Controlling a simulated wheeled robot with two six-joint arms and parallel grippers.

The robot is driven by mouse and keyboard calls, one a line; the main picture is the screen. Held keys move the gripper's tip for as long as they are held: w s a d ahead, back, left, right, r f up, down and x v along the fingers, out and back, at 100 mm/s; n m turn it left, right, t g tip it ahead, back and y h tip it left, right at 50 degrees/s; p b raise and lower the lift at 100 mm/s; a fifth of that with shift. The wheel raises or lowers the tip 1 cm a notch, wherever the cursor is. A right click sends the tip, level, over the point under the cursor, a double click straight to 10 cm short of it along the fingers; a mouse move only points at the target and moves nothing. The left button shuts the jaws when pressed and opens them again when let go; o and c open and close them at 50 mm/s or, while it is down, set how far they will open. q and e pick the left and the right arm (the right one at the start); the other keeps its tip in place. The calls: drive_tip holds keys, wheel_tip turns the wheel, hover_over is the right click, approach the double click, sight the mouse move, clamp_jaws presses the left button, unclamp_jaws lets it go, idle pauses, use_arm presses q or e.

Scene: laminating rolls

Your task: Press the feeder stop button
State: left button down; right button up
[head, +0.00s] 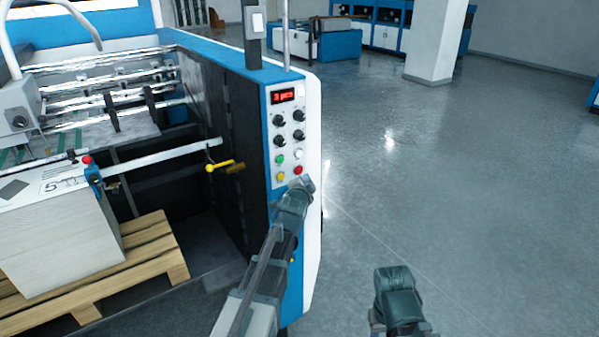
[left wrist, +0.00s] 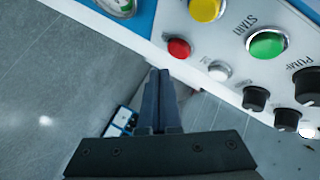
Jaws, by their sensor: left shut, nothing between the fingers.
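The control panel (head: 286,140) on the machine's end holds a red button (head: 297,170), a white button (head: 298,154), a green button (head: 279,158) and a yellow button (head: 280,177). In the left wrist view the red button (left wrist: 179,47) is upper middle, and START is lettered by the green button (left wrist: 268,44). No stop label is readable. My left gripper (head: 302,183) is shut and empty, just below the red button in the head view. Its fingertips (left wrist: 160,74) show apart from the button; depth is unclear. My right gripper (head: 395,278) is low right; its fingers are unclear.
Black knobs (head: 279,120) and a red display (head: 284,96) sit above the buttons. A yellow-handled lever (head: 219,165) sticks out left of the panel. A paper stack (head: 62,240) stands on a wooden pallet (head: 150,245). The floor right of the machine is clear.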

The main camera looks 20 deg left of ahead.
use_arm(q)
drive_tip(key=shift+w+a, duration=0.4)
drive_tip(key=shift+a, duration=0.2)
drive_tip(key=shift+w+a, duration=0.1)
drive_tip(key=shift+w, duration=0.05)
idle(1.7)
drive_tip(key=shift+w+a, duration=0.15)
drive_tip(key=shift+a, duration=0.05)
drive_tip(key=shift+w+a, duration=0.25)
drive_tip(key=shift+a, duration=0.1)
idle(0.8)
drive_tip(key=shift+s+d, duration=0.55)
drive_tip(key=shift+d, duration=0.1)
idle(0.3)
drive_tip(key=shift+s+d, duration=0.8)
drive_tip(key=shift+d, duration=0.2)
drive_tip(key=shift+s+d, duration=0.75)
drive_tip(key=shift+d, duration=0.25)
